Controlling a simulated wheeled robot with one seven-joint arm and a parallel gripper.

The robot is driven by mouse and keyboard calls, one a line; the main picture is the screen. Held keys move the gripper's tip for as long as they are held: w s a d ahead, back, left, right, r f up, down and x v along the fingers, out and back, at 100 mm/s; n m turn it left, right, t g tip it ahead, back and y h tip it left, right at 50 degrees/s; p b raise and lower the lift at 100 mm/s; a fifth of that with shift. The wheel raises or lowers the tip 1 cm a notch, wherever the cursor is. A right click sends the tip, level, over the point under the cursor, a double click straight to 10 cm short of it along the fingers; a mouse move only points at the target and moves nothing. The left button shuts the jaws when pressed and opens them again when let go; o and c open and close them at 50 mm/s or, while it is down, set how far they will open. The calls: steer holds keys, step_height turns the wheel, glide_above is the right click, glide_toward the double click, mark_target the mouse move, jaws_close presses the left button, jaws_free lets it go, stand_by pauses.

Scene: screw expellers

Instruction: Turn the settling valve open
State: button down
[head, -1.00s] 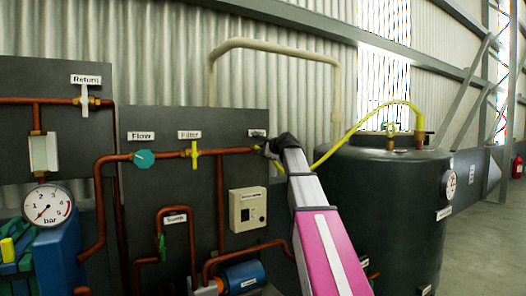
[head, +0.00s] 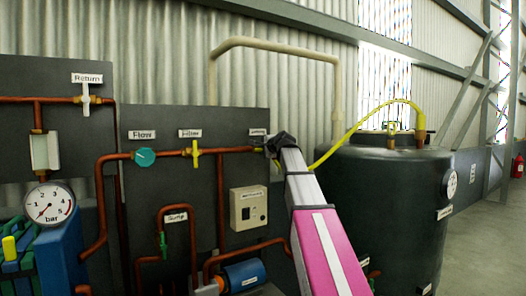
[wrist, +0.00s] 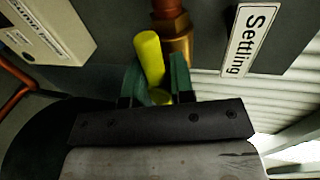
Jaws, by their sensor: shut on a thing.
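The settling valve's yellow handle (wrist: 149,58) shows in the wrist view, beside a brass fitting (wrist: 178,42) on a copper pipe. The white Settling label (wrist: 250,38) is to its right. My gripper (wrist: 158,80) has its two green fingers on either side of the handle's lower part, shut on it. In the head view my gripper (head: 275,150) is at the right end of the copper pipe, just below the small label (head: 258,132). The gripper and arm hide the valve there.
A yellow hose (head: 345,135) arches to a dark tank (head: 385,185) right of my arm. Left on the panel are the yellow filter valve (head: 195,152), teal flow knob (head: 145,157) and a cream control box (head: 248,206). A pressure gauge (head: 49,204) is at far left.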

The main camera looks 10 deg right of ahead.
steer(key=shift+s+f, duration=0.2)
steer(key=shift+f, duration=0.2)
steer(key=c, duration=1.1)
jaws_free()
steer(key=shift+r, duration=0.15)
steer(key=v, duration=1)
steer(key=shift+s+d, duration=0.2)
steer(key=shift+s, duration=0.1)
steer(key=shift+r, duration=0.15)
